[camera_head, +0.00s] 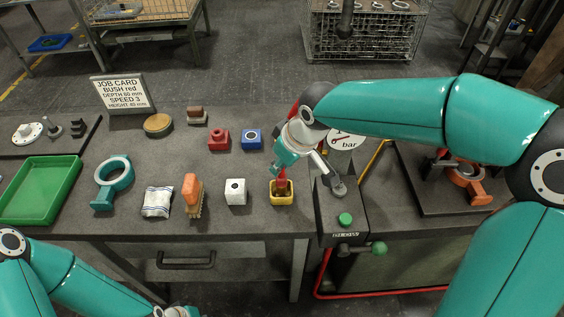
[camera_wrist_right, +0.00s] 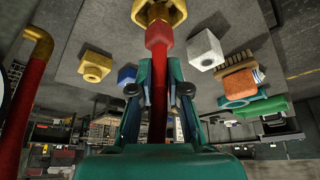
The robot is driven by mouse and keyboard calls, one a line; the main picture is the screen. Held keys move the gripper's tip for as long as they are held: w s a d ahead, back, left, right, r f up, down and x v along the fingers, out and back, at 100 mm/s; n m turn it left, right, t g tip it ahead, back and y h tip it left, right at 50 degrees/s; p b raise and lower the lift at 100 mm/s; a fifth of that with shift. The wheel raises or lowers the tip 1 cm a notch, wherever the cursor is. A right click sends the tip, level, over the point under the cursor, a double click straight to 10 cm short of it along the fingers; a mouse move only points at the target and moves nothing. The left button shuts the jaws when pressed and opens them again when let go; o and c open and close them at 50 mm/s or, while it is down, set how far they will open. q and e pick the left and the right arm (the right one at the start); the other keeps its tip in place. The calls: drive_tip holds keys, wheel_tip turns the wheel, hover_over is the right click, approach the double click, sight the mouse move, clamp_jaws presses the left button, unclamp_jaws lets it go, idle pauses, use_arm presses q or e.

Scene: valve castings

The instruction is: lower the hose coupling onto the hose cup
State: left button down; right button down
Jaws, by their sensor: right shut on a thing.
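My right gripper (camera_head: 284,166) points down and is shut on the red hose coupling (camera_head: 282,184). In the right wrist view, the coupling (camera_wrist_right: 158,40) stands between the fingers (camera_wrist_right: 158,88). The yellow hose cup (camera_head: 282,198) sits on the bench near its front edge, with a dark opening. The coupling's lower end is right over that opening. In the wrist view the cup (camera_wrist_right: 160,12) is partly cut off by the top edge. I cannot tell whether coupling and cup touch. My left gripper (camera_head: 178,312) barely shows at the bottom edge.
A white block (camera_head: 235,192) and a brush (camera_head: 194,196) stand left of the cup. A gauge fixture with a green button (camera_head: 345,219) stands close on the right. A blue block (camera_head: 252,139) and a red block (camera_head: 219,140) sit behind. Another yellow block (camera_wrist_right: 92,66) shows in the wrist view.

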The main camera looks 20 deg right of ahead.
drive_tip(key=shift+f+b, duration=0.6)
drive_tip(key=shift+f, duration=0.25)
drive_tip(key=c, duration=1.1)
unclamp_jaws()
drive_tip(key=shift+o, duration=0.2)
drive_tip(key=v, duration=1.2)
drive_tip(key=shift+s, duration=0.1)
